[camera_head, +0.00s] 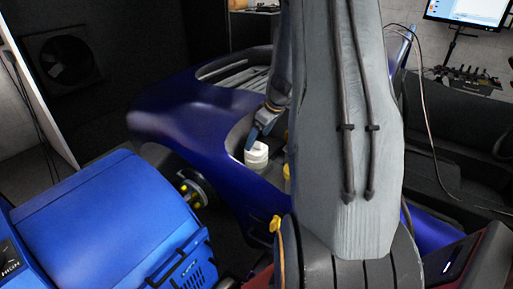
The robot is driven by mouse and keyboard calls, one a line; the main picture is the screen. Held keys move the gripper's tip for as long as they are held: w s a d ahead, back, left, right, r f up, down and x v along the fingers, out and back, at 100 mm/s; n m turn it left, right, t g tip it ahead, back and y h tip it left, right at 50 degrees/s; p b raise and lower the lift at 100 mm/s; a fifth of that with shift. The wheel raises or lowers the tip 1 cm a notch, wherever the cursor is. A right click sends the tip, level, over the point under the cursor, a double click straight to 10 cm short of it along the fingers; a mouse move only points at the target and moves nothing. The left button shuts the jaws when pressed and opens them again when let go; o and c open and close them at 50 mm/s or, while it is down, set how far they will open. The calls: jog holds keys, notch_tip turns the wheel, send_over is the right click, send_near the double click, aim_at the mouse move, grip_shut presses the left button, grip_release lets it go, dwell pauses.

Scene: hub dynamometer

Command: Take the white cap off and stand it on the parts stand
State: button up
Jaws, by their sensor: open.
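The white cap (256,157) shows in the head view inside the recess of a dark blue car body, near the middle of the picture. It looks upright. My gripper (256,138) is just above the cap, pointing down at it. The gripper is open; only one dark finger shows clearly, and I cannot tell whether it touches the cap. My grey arm hides the area right of the cap. I cannot make out the parts stand in this view.
The dark blue car body (175,112) surrounds the recess. A blue machine (105,225) stands at front left, beside a round hub (193,190). A yellow cap (287,171) is partly hidden by my arm. A monitor (468,10) stands at back right.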

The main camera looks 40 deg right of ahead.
aim_at(256, 142)
jog(key=shift+x, duration=1.65)
jog(key=c, duration=1.2)
jog(key=shift+o, duration=0.2)
